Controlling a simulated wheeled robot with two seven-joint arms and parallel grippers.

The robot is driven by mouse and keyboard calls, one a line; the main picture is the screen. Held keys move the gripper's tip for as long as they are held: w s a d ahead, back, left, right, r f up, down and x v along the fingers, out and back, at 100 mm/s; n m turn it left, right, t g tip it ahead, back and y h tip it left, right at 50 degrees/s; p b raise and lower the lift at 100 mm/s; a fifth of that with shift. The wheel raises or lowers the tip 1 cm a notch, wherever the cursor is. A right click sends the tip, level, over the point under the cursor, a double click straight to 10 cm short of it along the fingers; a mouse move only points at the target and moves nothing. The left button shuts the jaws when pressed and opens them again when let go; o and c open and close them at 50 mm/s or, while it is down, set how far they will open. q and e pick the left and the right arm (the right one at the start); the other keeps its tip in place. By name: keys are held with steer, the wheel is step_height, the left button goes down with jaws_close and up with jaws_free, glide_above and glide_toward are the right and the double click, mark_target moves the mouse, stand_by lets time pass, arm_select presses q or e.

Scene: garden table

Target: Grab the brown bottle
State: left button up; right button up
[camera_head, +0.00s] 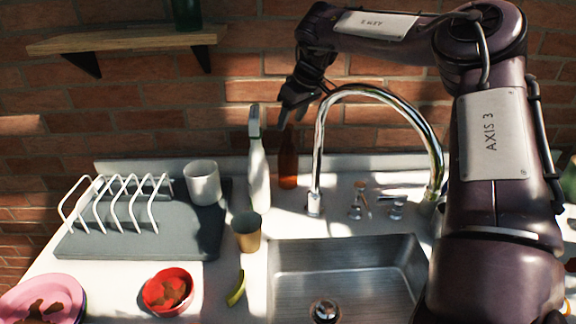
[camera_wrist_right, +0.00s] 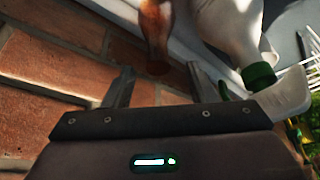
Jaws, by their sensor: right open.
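The brown bottle (camera_head: 288,160) stands upright at the back of the counter, against the brick wall, left of the faucet and just right of a white spray bottle (camera_head: 259,170). My right gripper (camera_head: 292,118) is open and points down at the top of the brown bottle. In the right wrist view the brown bottle (camera_wrist_right: 156,35) lies ahead of and between the two open fingers (camera_wrist_right: 160,88), and its neck end is near them. Nothing shows between the fingertips. The white spray bottle (camera_wrist_right: 228,30) with a green collar is close beside the right-hand finger. My left gripper is not seen.
The tall curved faucet (camera_head: 317,150) and sink (camera_head: 345,255) are right of the bottle. A white cup (camera_head: 203,183), a dish rack (camera_head: 115,205) on a grey mat (camera_head: 190,235), a tan cup (camera_head: 247,232) and a red bowl (camera_head: 168,291) stand to the left. A wooden shelf (camera_head: 130,39) is above.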

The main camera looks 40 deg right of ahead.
mark_target(288, 126)
steer(key=p+x, duration=0.1)
steer(key=x, duration=0.4)
steer(key=shift+w+d+f+p, duration=0.15)
steer(key=shift+f+p, duration=0.1)
steer(key=shift+p, duration=0.15)
steer(key=shift+w+f, duration=0.1)
steer(key=shift+f, duration=0.15)
steer(key=shift+r, duration=0.1)
jaws_close()
